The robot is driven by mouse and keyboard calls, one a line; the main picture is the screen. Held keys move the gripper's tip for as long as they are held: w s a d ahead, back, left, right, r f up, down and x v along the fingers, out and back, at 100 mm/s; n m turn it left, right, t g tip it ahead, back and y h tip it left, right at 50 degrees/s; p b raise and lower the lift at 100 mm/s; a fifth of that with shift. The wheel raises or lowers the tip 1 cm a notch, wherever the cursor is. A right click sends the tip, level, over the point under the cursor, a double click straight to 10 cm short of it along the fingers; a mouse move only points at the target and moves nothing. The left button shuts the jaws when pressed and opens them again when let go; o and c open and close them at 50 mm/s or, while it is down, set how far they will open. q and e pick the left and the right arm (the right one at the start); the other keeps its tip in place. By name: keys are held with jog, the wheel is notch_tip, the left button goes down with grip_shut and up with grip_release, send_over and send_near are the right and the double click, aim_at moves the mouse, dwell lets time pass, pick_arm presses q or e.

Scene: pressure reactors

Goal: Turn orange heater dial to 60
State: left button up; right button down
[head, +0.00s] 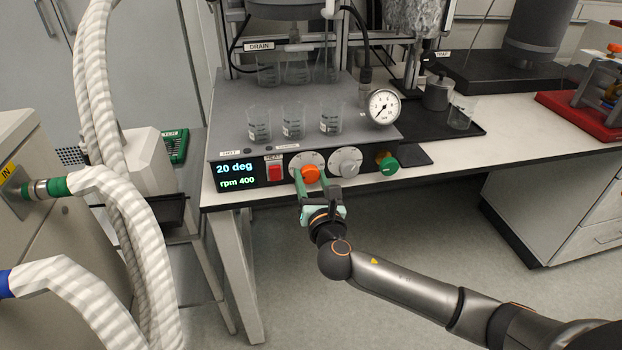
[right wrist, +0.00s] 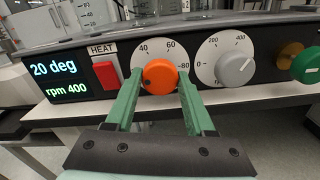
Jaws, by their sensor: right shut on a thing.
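The orange heater dial (head: 311,174) sits on the front panel of the grey reactor unit (head: 236,148). In the right wrist view the orange dial (right wrist: 160,76) is ringed by a white scale showing 40, 60 and 80. A small dark mark shows on the dial's left side. The green fingers of my right gripper (head: 310,181) are shut on the dial, one on each side; the gripper also shows in the right wrist view (right wrist: 159,80). The fingers hide the lower scale. The display (head: 235,174) reads 20 deg and rpm 400. My left gripper is not in view.
A red HEAT switch (head: 274,171) is left of the dial. A grey knob (head: 345,162) and a green knob (head: 387,163) are to its right. Glass beakers (head: 292,122) and a pressure gauge (head: 384,106) are on the unit above. White hoses (head: 128,200) stand at left.

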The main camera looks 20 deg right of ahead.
jog(key=m, duration=0.3)
jog(key=shift+m, duration=0.4)
jog(key=m, duration=0.3)
jog(key=shift+m+b, duration=0.3)
jog(key=shift+m, duration=0.1)
jog(key=m, duration=0.4)
jog(key=shift+b, duration=0.4)
jog(key=m, duration=0.6)
jog(key=shift+m+b, duration=0.35)
jog(key=shift+m, duration=2.35)
